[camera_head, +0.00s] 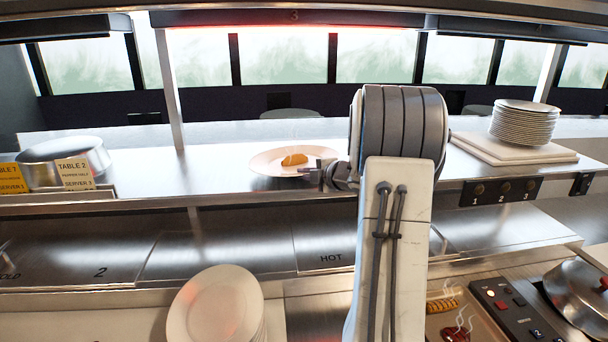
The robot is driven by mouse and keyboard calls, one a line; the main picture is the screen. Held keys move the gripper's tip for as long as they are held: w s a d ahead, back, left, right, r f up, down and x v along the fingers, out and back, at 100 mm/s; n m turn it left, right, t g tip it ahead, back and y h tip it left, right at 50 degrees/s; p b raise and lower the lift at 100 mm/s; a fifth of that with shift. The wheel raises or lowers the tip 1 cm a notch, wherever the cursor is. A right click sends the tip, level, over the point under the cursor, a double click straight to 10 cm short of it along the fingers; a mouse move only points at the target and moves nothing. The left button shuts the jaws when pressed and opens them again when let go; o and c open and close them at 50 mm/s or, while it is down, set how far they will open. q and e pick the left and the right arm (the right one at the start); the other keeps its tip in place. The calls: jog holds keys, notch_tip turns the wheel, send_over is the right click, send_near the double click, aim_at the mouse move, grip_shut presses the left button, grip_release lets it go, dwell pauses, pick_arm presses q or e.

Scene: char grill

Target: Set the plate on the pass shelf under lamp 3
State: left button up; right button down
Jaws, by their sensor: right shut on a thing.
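The plate (265,163), pale and round with a golden-brown piece of food (294,160) on it, is at the steel pass shelf (200,172), left of my right arm. It looks level; whether it rests on the shelf or hovers just above cannot be told. Lamp 3 (294,16), marked "3" and glowing red underneath, is overhead in line with the plate. My right gripper (316,173) is shut on the plate's near right rim; my wrist hides part of that side. My left gripper is not in view.
A round metal pan (65,160) and order tickets (74,173) are at the shelf's left. A plate stack (524,124) stands on a pale board (515,150) at right. More plates (215,305) are below in front. A lidded pot (580,292) stands lower right.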

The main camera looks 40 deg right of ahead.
jog(key=shift+f+b, duration=0.35)
jog(key=shift+b, duration=0.1)
jog(key=c, duration=1)
grip_release()
jog(key=shift+o, duration=0.2)
jog(key=shift+s+f, duration=0.1)
jog(key=shift+f, duration=0.1)
jog(key=shift+f, duration=0.2)
jog(key=shift+s, duration=0.2)
jog(key=r+b+v, duration=0.1)
jog(key=b+v, duration=0.1)
jog(key=v, duration=0.8)
jog(key=shift+b, duration=0.4)
jog(key=shift+a, duration=0.1)
